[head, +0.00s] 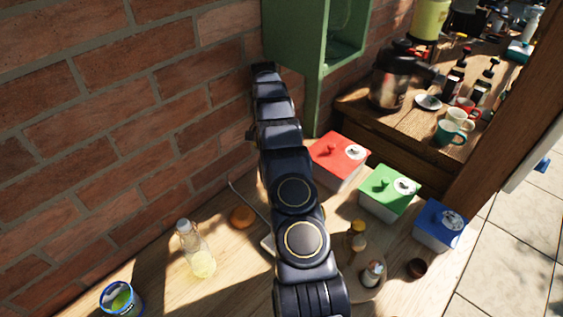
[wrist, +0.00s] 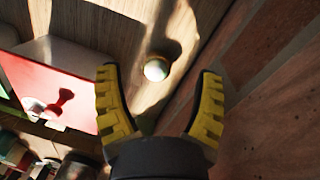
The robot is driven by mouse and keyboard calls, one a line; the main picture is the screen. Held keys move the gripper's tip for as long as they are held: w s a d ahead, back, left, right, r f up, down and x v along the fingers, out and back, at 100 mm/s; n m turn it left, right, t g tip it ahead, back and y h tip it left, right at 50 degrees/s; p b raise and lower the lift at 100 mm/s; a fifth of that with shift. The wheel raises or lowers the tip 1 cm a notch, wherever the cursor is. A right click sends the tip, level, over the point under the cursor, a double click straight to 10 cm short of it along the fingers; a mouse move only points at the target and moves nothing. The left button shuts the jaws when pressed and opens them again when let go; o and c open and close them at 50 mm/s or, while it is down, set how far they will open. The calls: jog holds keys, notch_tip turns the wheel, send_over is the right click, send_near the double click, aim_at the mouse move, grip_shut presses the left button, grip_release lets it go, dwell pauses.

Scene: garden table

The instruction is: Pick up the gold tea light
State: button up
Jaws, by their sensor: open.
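A small round object with a pale top and gold-brown rim (wrist: 156,68), which looks like the gold tea light, lies on the wooden table in the wrist view. My gripper (wrist: 158,74) has its two yellow fingers spread wide and empty. The round object shows in the gap, just beyond the fingertips; I cannot tell how far below them it is. In the head view my own arm hides both the gripper and this object.
A red lidded box (head: 339,160) stands close by; it also shows in the wrist view (wrist: 60,85). A green box (head: 388,193) and a blue box (head: 439,226) stand farther right. The brick wall (wrist: 275,100) runs close along the other side. A glass bottle (head: 195,250) stands left.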

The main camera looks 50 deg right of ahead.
jog(key=d+f+m, duration=0.1)
jog(key=d+f, duration=0.1)
jog(key=d+f+m+t, duration=0.1)
jog(key=d+f+m, duration=0.1)
jog(key=shift+w+d+f, duration=0.1)
jog(key=shift+d+f, duration=0.05)
jog(key=shift+d, duration=0.2)
jog(key=shift+f, duration=2.4)
jog(key=c, duration=0.9)
